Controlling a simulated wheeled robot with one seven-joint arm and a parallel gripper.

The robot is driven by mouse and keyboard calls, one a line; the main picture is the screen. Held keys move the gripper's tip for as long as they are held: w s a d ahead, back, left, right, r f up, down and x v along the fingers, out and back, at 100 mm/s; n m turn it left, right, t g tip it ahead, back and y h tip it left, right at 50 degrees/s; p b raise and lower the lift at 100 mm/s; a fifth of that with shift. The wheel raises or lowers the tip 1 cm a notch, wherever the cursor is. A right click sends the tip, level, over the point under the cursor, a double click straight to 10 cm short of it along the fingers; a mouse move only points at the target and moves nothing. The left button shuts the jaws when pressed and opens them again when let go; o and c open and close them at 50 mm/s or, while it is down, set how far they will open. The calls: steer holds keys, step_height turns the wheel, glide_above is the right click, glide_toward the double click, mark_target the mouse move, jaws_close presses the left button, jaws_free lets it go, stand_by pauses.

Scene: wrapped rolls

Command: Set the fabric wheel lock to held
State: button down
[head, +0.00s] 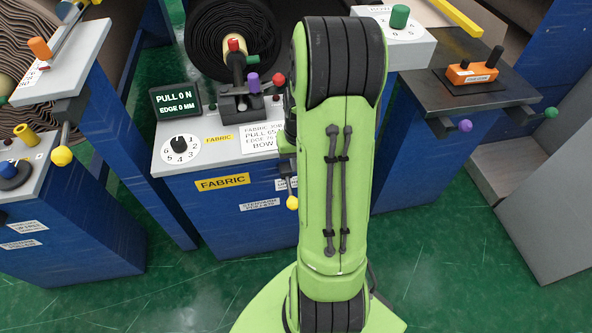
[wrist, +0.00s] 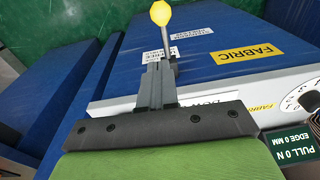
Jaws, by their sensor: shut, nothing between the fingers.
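A lever with a yellow ball knob (head: 292,203) hangs at the front edge of the blue cabinet labelled FABRIC (head: 222,183); I take it for the wheel lock. Its knob points down in the head view. In the wrist view the yellow knob (wrist: 160,13) is at the top, its metal rod running toward my fingers. My gripper (wrist: 158,66) is shut and empty, with its fingertips close to the rod's base; I cannot tell whether they touch. In the head view my green arm hides most of the gripper and part of the cabinet. Small white labels beside the lever are partly hidden.
On the cabinet top are a numbered dial (head: 181,146), a dark display (head: 176,101) reading PULL 0 N, EDGE 0 MM, and a clamp with coloured knobs (head: 252,83). Green floor lies in front.

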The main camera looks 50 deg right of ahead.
steer(key=b, duration=0.3)
glide_above(294, 198)
steer(key=w+d, duration=0.1)
steer(key=d, duration=0.1)
step_height(294, 198, down, 8)
steer(key=shift+s+a+f, duration=0.15)
steer(key=shift+a+f, duration=0.2)
steer(key=shift+f, duration=0.2)
steer(key=shift+s+a+f, duration=0.1)
steer(key=shift+a+f, duration=0.2)
steer(key=shift+f, duration=0.25)
steer(key=shift+s+a+f, duration=0.1)
steer(key=shift+s+f, duration=0.05)
steer(key=shift+f, duration=0.1)
steer(key=shift+s+a+f+b, duration=0.1)
steer(key=shift+s+f+b, duration=0.05)
steer(key=shift+f+b, duration=0.4)
steer(key=shift+s+a+f+b, duration=0.1)
steer(key=shift+f+b, duration=0.25)
steer(key=shift+b, duration=0.3)
steer(key=shift+r, duration=0.2)
